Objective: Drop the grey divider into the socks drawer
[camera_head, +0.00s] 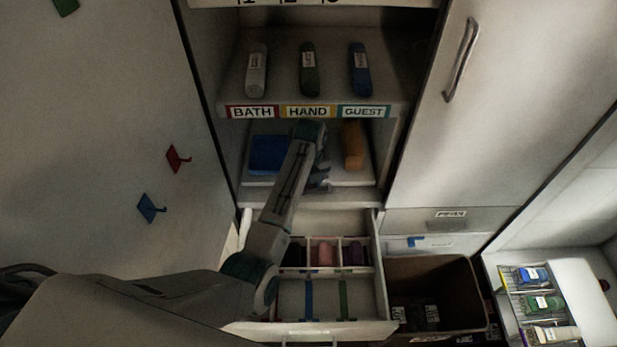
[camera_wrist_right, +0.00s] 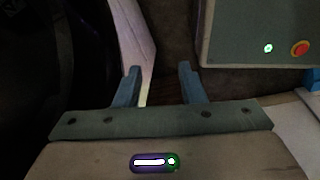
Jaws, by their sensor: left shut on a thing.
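My left gripper (camera_head: 321,172) is in front of the lower shelf in the head view, above the open drawer. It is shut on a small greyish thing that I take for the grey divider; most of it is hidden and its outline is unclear. The open drawer (camera_head: 376,330) below has a back row of compartments with dark, pink (camera_head: 322,252) and purple socks. Its front part has a blue strip (camera_head: 309,300) and a green strip (camera_head: 344,299) standing in it. My left arm covers its left side. My right gripper (camera_wrist_right: 158,78) is open and empty in its wrist view.
The lower shelf holds a blue towel (camera_head: 267,155) and an orange one (camera_head: 352,145). A dark bin (camera_head: 460,285) stands right of the drawer. A white tray (camera_head: 595,300) with tubes is at far right.

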